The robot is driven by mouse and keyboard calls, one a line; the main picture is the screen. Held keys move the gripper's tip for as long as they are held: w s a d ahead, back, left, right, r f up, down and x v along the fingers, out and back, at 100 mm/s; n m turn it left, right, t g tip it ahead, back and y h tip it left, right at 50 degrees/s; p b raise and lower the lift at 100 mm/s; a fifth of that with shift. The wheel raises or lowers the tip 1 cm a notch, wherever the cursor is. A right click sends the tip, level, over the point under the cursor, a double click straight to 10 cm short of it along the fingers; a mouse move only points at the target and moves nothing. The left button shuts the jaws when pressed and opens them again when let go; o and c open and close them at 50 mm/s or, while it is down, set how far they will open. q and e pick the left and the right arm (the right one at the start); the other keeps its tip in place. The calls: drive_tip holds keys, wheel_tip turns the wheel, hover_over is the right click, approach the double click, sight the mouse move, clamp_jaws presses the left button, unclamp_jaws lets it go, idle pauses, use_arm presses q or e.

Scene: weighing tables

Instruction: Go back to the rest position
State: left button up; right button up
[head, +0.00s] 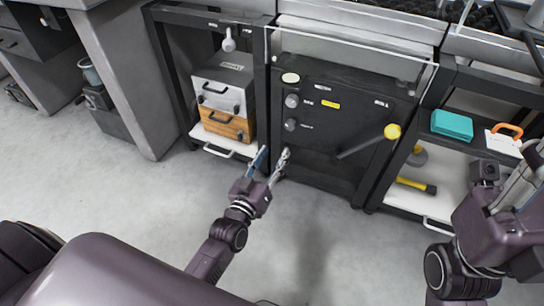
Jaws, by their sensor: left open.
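My left gripper (270,166) is open and empty, with its two fingers spread over the floor in front of the black panel cabinet (345,110). Its arm comes up from the bottom of the head view. My right arm stands at the right edge, in front of the right shelf; its gripper fingers cannot be made out clearly. My purple body fills the bottom left.
The cabinet has knobs and a lever with a yellow ball (392,131). Left of it, a shelf (222,146) holds grey and wooden drawer boxes. On the right shelves lie a teal box (452,125) and a yellow-handled tool (416,185). The floor (130,200) is clear.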

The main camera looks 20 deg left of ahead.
use_arm(q)
drive_tip(key=shift+s, duration=0.3)
